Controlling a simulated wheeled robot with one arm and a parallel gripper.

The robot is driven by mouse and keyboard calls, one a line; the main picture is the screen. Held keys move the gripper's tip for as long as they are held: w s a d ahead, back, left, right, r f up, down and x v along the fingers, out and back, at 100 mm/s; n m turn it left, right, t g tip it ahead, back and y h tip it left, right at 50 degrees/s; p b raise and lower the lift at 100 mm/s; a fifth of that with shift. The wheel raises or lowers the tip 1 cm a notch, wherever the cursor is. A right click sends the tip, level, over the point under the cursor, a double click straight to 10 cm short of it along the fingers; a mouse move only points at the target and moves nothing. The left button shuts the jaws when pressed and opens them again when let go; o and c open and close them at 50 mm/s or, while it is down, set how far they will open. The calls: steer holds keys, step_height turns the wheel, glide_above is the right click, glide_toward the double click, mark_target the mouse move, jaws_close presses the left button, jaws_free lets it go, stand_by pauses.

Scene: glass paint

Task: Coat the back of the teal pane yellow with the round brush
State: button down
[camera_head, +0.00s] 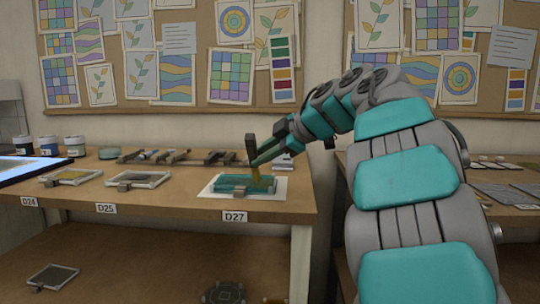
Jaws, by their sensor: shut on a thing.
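The teal pane (232,184) lies flat on a white sheet (274,193) at the right end of the wooden bench, above the D27 label. A small clip or block (223,190) sits at its front edge. My gripper (258,158) is over the pane, shut on a dark-handled brush (251,147). The brush stands nearly upright, with its yellowish lower end (257,179) at the pane's right part. I cannot tell whether the tip touches the glass, or whether the brush head is round. No clear yellow coat shows on the pane at this size.
Two framed panes (138,180) lie left on the bench (185,205). Dark tool racks (180,158) stand behind. Jars (75,146) and a lit panel (25,168) are at far left. A gap separates a second bench (500,180) at right, partly hidden by my arm.

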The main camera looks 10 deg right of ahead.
steer(key=shift+w+a, duration=1.3)
steer(key=shift+a, duration=3.75)
steer(key=w, duration=0.1)
steer(key=w+d+r, duration=0.1)
steer(key=w, duration=0.3)
steer(key=shift+w+d+r, duration=0.1)
steer(key=shift+d+r, duration=0.05)
steer(key=shift+d, duration=0.15)
steer(key=shift+a, duration=0.15)
steer(key=shift+f, duration=0.35)
steer(key=shift+f, duration=0.3)
